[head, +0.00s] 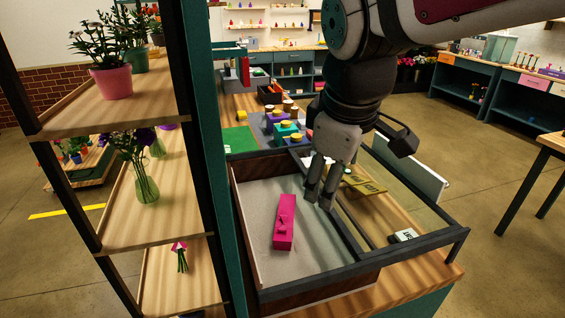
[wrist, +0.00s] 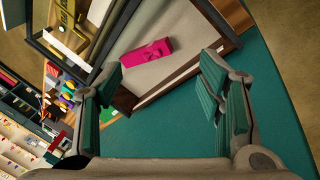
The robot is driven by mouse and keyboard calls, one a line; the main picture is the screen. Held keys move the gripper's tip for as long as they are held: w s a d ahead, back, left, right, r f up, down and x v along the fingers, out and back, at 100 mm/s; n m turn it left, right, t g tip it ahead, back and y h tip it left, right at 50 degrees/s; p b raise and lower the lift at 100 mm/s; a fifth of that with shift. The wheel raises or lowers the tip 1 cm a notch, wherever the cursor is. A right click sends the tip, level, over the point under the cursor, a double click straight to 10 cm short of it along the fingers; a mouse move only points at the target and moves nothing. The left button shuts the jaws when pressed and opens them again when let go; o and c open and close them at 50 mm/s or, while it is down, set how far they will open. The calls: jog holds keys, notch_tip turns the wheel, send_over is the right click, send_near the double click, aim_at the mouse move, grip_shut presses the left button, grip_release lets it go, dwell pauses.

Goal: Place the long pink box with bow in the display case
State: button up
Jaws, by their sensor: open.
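The long pink box with bow (head: 284,222) lies on the pale floor of the display case (head: 247,245), near its left side. In the wrist view the box (wrist: 147,52) lies beyond my fingertips, inside the case (wrist: 190,22), with its bow on top. My gripper (head: 322,198) is above the case, to the right of the box and apart from it. In the wrist view my gripper (wrist: 165,85) is open, with nothing between the fingers.
A wooden shelf (head: 160,205) with plants stands close on the left. Dark frame bars (head: 345,225) cross the case's right part. A small label (head: 404,235) lies at the right. Colored boxes (head: 287,133) stand behind the case.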

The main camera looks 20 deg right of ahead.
jog(key=s+m+t+y, duration=0.1)
jog(key=s+m, duration=0.7)
jog(key=shift+s+a+f+t, duration=0.2)
jog(key=shift+s+f+t, duration=0.1)
jog(key=shift+f, duration=0.05)
